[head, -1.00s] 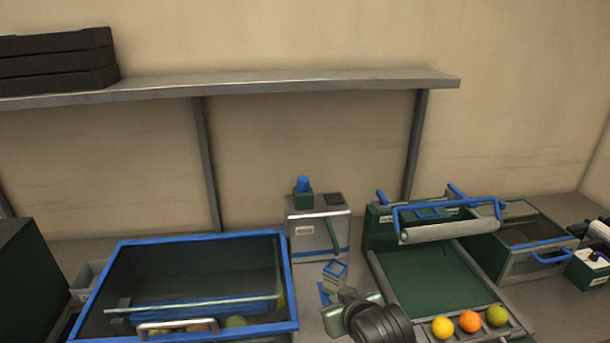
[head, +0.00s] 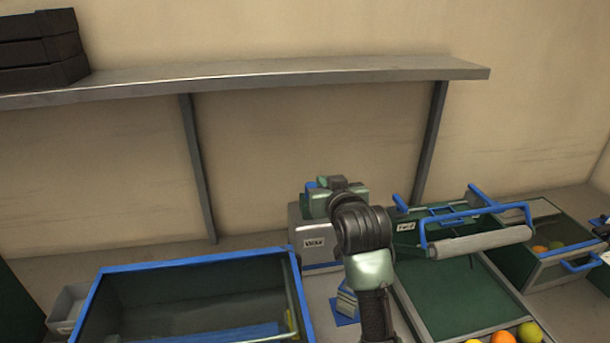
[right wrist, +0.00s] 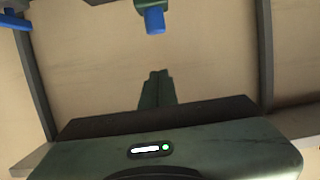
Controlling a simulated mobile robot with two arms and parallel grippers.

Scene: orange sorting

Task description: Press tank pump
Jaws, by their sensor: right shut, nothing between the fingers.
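The tank is a grey box (head: 312,230) with a dark-lettered label, standing at the back of the worktop in the head view. Its pump has a blue knob (head: 311,185), mostly hidden behind my right gripper in the head view. The right wrist view, which looks upside down, shows the blue knob (right wrist: 154,20) on its green base (right wrist: 152,4) at the top edge. My right gripper (head: 322,183) is over the tank top; in the wrist view its fingers (right wrist: 157,76) are shut and empty, with a visible gap to the knob. My left gripper is not in view.
A blue-rimmed bin (head: 180,264) stands at front left. A green-bedded roller unit (head: 455,295) with blue handles is right of the tank, with fruit at its front. A glass-fronted box (head: 545,240) is farther right. A wall shelf (head: 260,76) runs above.

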